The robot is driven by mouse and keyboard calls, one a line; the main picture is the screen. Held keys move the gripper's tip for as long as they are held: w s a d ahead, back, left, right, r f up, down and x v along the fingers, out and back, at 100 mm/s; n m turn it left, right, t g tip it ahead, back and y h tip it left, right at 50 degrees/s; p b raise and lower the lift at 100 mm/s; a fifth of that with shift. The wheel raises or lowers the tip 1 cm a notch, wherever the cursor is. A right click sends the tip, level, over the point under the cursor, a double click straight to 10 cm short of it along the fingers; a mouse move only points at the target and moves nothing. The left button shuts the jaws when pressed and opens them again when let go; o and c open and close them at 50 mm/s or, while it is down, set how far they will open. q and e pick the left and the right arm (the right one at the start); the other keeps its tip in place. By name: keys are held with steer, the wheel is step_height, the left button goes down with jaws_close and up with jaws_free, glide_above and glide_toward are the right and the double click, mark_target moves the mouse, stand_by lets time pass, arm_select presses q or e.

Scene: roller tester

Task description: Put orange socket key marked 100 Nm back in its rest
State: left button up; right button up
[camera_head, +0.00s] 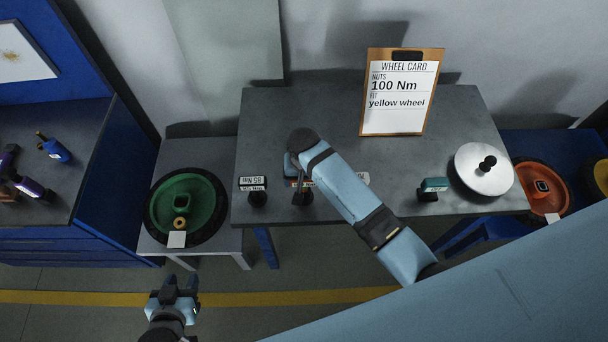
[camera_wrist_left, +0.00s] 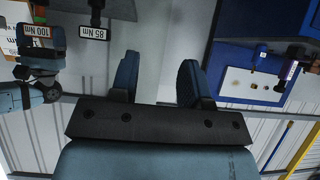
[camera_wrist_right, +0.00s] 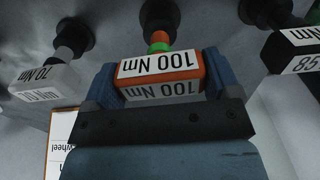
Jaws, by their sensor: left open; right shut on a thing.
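The orange socket key marked 100 Nm (camera_wrist_right: 160,68) is between the fingers of my right gripper (camera_wrist_right: 160,85), which is shut on its block-shaped body. Its green and orange shaft points to a black round rest (camera_wrist_right: 158,14) in the right wrist view; I cannot tell how deep it sits. In the head view my right arm hides most of the key, and a dark base (camera_head: 303,198) shows just below it at the table's front edge. The key's 100 Nm label also shows in the left wrist view (camera_wrist_left: 34,31). My left gripper (camera_head: 174,284) is open and empty, in front of the table.
A black key marked 85 Nm (camera_wrist_right: 290,48) and a grey key marked 70 Nm (camera_wrist_right: 45,82) stand on either side. A teal key (camera_head: 433,185) and a silver disc (camera_head: 484,170) are further right. The card (camera_head: 401,92) reads 100 Nm, yellow wheel. A green wheel (camera_head: 187,207) lies left.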

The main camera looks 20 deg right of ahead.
steer(key=shift+f, duration=0.5)
steer(key=o, duration=1.4)
arm_select(q)
steer(key=shift+w+r, duration=0.25)
steer(key=shift+w, duration=0.25)
steer(key=shift+s+f, duration=0.1)
steer(key=shift+s, duration=0.1)
arm_select(e)
steer(key=shift+r, duration=0.25)
arm_select(q)
steer(key=shift+s+f+b, duration=0.15)
steer(key=shift+f+b, duration=0.55)
arm_select(e)
step_height(320, 180, up, 13)
steer(key=shift+r, duration=0.15)
steer(key=shift+s, duration=0.1)
